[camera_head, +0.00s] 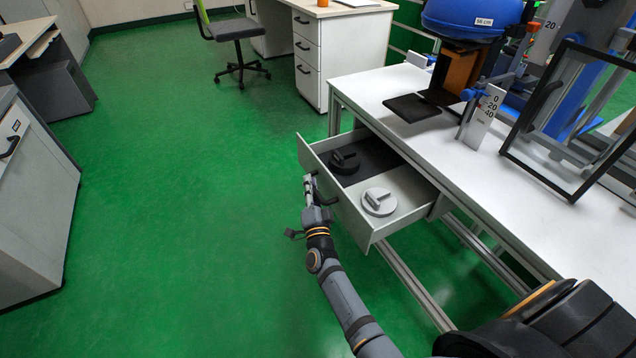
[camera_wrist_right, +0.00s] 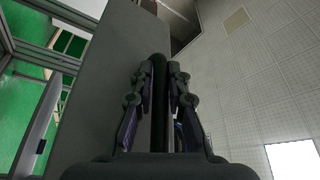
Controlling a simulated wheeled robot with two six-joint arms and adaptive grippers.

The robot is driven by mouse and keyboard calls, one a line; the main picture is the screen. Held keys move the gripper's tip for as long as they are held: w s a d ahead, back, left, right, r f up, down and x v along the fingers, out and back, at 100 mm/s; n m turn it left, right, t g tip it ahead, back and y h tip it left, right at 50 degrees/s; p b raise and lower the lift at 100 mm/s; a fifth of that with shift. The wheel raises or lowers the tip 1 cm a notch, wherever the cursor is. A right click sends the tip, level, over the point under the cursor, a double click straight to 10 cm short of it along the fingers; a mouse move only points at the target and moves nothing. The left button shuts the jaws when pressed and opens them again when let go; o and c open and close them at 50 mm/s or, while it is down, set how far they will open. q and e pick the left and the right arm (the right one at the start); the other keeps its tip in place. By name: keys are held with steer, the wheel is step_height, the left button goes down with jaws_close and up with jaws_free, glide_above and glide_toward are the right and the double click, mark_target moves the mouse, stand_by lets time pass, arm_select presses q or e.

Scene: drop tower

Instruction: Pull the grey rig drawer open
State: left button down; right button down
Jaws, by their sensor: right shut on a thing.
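The grey rig drawer (camera_head: 352,205) stands out open from under the white table in the head view. A black round part (camera_head: 344,163) lies on a dark area at its far end, and a light grey round part (camera_head: 379,202) lies on a pale area at its near end. My right gripper (camera_head: 311,184) is at the drawer's front, shut on the black drawer handle (camera_head: 325,189). In the right wrist view the handle (camera_wrist_right: 159,105) runs between the two fingers, with the grey drawer front (camera_wrist_right: 105,85) behind. My left gripper does not show.
The white table (camera_head: 480,190) carries a blue machine (camera_head: 470,18), a black pad (camera_head: 412,107) and a black-framed clear panel (camera_head: 560,115). A white drawer cabinet (camera_head: 340,50) and an office chair (camera_head: 235,30) stand behind. Green floor (camera_head: 190,170) to the left is free.

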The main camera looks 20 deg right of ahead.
steer(key=shift+a, duration=0.1)
steer(key=c, duration=1.3)
jaws_free()
steer(key=shift+c, duration=0.2)
